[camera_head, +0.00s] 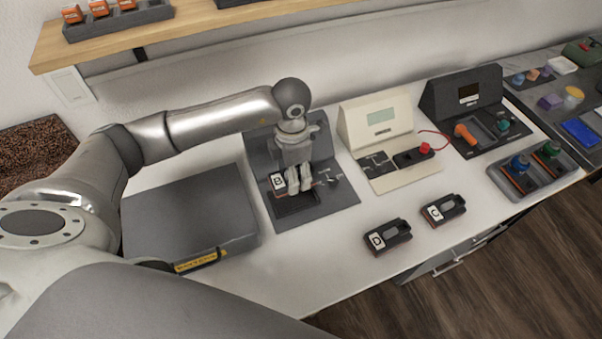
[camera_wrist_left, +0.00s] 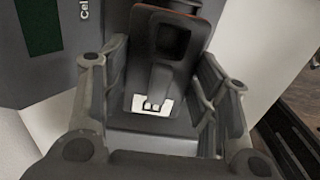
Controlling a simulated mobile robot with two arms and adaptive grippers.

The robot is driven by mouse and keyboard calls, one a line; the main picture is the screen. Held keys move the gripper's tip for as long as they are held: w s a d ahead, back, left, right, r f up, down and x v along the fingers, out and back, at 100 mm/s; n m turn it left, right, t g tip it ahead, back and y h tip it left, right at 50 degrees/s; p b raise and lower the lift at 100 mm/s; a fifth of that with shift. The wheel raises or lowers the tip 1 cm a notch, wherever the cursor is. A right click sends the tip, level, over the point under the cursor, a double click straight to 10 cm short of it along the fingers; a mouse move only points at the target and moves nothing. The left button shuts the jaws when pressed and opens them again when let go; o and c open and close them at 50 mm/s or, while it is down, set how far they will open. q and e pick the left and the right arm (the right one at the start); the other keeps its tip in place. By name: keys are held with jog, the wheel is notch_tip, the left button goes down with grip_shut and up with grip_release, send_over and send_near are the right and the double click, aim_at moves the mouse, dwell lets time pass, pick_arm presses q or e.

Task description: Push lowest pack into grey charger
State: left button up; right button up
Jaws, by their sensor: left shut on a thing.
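The grey charger (camera_head: 340,203) stands on the white worktop, with its upright back panel behind my gripper. My left gripper (camera_head: 291,187) is over the charger's left part, pointing down, shut on a dark pack marked B (camera_head: 278,182). The pack is tilted just above or at the dark slot (camera_head: 297,204); I cannot tell whether it touches. In the left wrist view the pack (camera_wrist_left: 165,75) is between the fingers, beside the charger's panel with a green screen (camera_wrist_left: 38,25). Packs D (camera_head: 388,238) and C (camera_head: 444,209) lie on the worktop to the right. My right gripper is not in view.
A cream charger (camera_head: 400,177) with a red plug and a black charger (camera_head: 463,100) stand to the right. A tray (camera_head: 525,190) holds blue and green-topped items. A dark grey case (camera_head: 188,215) is on the left. The worktop's front middle is clear.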

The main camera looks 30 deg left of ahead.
pick_arm(q)
jog(key=shift+s+d+f+b, duration=0.15)
jog(key=shift+f+b, duration=0.15)
jog(key=shift+f, duration=0.15)
jog(key=shift+f+b, duration=0.9)
jog(key=shift+f, duration=0.65)
jog(key=shift+f+b, duration=0.5)
jog(key=shift+b, duration=0.05)
jog(key=shift+f, duration=0.1)
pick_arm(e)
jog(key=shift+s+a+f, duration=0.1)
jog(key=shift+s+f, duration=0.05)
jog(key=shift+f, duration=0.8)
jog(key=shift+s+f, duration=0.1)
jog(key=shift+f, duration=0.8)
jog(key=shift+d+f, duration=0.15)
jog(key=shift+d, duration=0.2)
pick_arm(q)
jog(key=shift+b, duration=0.35)
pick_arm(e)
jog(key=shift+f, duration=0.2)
pick_arm(q)
jog(key=shift+f+b, duration=0.35)
jog(key=shift+b, duration=0.15)
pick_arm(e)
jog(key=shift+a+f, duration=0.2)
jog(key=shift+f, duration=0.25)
